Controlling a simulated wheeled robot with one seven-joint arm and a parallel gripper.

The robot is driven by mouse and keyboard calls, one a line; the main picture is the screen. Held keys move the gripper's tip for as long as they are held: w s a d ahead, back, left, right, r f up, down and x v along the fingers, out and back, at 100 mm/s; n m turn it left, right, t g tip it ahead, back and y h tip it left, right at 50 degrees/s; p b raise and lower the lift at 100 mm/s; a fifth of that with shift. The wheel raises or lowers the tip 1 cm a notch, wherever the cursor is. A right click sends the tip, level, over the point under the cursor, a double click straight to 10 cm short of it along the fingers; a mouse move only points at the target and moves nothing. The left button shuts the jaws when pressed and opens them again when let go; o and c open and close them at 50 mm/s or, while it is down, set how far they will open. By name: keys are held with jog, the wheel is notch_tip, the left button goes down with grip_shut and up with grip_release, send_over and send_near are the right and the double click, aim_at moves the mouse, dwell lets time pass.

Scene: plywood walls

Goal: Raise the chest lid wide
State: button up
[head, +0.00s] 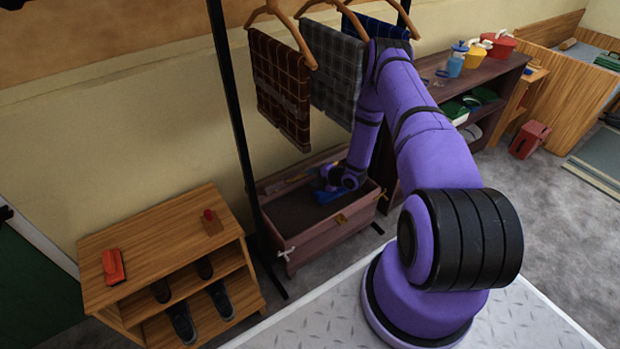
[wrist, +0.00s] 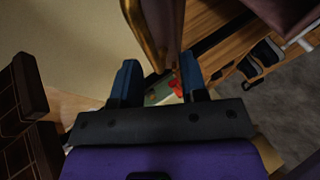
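The mauve chest (head: 308,240) stands on the floor under a clothes rack, with a gold latch (head: 341,218) on its front. Its dark inside shows from above, and a mauve strip (head: 312,168) along the back looks like the raised lid, though I cannot be sure. My gripper (head: 327,195) is low over the right part of the chest, pointing left. In the wrist view its two blue fingers (wrist: 158,83) are apart. A mauve panel with a gold edge (wrist: 150,35) stands beyond and above the gap; contact is not clear.
A wooden shoe shelf (head: 160,240) is at the left, with a red brush (head: 113,266) on top. A dark shelf (head: 480,75) with tubs stands behind at the right.

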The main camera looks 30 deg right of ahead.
jog(key=v, duration=0.8)
jog(key=shift+r, duration=0.2)
dwell(0.5)
dwell(0.3)
